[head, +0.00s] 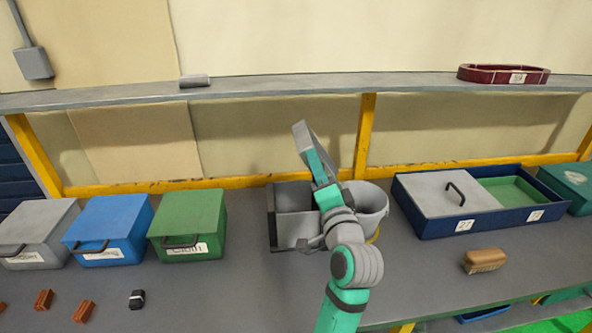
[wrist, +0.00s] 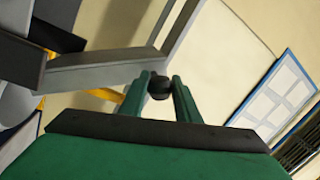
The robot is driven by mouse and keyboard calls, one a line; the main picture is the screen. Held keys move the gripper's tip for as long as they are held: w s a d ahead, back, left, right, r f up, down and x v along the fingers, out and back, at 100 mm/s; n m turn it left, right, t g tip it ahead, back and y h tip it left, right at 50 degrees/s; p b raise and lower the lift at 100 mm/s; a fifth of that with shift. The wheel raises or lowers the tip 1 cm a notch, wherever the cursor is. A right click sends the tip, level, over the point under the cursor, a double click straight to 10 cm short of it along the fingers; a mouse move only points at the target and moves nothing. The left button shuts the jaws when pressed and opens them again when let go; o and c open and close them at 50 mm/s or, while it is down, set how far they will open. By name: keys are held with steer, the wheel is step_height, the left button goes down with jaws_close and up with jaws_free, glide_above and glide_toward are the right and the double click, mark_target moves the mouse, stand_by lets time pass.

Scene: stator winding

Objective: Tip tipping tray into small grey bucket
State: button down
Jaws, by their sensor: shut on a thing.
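The tipping tray (head: 303,141) is grey and held up steeply tilted, above the bench in the head view. Its grey edge (wrist: 105,72) crosses the wrist view. My gripper (head: 320,170) is shut on the tray's small dark knob (wrist: 160,88), which sits between the green fingers (wrist: 160,95) in the wrist view. The small grey bucket (head: 376,207), round with a bit of yellow at its side, stands on the bench just right of my arm and is partly hidden by it. Whether anything is in the tray or the bucket cannot be seen.
A grey open bin (head: 290,231) stands left of the bucket, partly behind my arm. A blue tray (head: 440,228) with a grey lid is at right, with a brush (head: 484,260) in front. Grey, blue (head: 108,222) and green (head: 188,222) boxes line the left. A shelf (head: 270,90) runs behind.

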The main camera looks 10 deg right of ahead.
steer(key=shift+d+r, duration=0.2)
steer(key=shift+d, duration=0.1)
steer(key=c, duration=1.4)
jaws_free()
steer(key=shift+o, duration=0.2)
steer(key=shift+f, duration=0.1)
steer(key=s+f, duration=0.1)
steer(key=s, duration=0.9)
steer(key=shift+s+f, duration=0.3)
steer(key=shift+f, duration=0.1)
steer(key=shift+d, duration=0.1)
